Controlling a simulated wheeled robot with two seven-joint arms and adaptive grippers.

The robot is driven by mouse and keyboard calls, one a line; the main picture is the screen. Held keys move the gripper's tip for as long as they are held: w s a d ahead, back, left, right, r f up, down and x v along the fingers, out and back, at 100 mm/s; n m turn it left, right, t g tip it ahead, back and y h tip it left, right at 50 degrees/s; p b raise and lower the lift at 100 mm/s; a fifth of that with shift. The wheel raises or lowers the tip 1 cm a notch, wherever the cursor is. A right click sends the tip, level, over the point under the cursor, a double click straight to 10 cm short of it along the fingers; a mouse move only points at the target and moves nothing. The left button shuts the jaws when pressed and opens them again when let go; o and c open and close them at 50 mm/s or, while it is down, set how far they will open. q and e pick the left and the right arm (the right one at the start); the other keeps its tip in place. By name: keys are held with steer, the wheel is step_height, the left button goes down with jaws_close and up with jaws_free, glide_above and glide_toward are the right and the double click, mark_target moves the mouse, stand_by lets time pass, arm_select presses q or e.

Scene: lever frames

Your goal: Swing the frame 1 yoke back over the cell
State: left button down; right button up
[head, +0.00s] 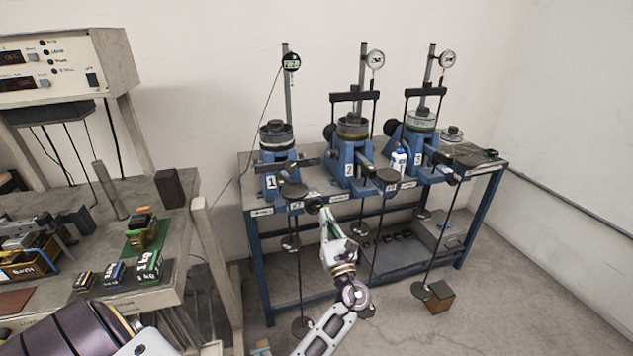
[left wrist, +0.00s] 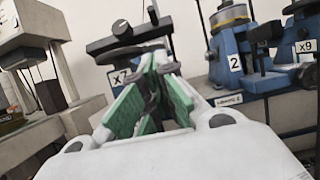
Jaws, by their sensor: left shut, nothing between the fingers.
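Lever frame 1 (head: 277,165) is the leftmost blue frame on the bench, with its cell (head: 276,135) on top. No crossbar stands above this cell. A dark bar (head: 306,162) lies low beside the frame; I take it for the yoke, but cannot be sure. My left gripper (head: 324,212) is shut and empty, in front of frame 1, close to a black knob (head: 313,205). In the left wrist view, the closed green-padded fingers (left wrist: 152,75) point at a black bar with a knob (left wrist: 130,42); contact cannot be told. My right gripper is not in view.
Frames 2 (head: 350,165) and 3 (head: 418,150) stand to the right, black yokes upright over their cells. Weight hangers (head: 292,243) hang before the blue bench (head: 258,238). A side table (head: 165,298) with weights stands left. A wooden block (head: 438,297) lies on the floor.

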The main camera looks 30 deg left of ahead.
arm_select(q)
steer(key=p, duration=0.2)
glide_toward(310, 165)
step_height(310, 165, down, 2)
steer(key=w+a, duration=0.2)
steer(key=r, duration=0.1)
steer(key=a+r, duration=0.1)
steer(key=w+r, duration=0.1)
steer(key=shift+a+r+p, duration=0.25)
steer(key=shift+r+p, duration=0.05)
steer(key=shift+p, duration=0.05)
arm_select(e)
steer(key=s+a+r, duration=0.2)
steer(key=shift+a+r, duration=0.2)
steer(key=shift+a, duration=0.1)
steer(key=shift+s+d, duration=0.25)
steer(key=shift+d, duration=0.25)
arm_select(q)
steer(key=shift+r, duration=0.2)
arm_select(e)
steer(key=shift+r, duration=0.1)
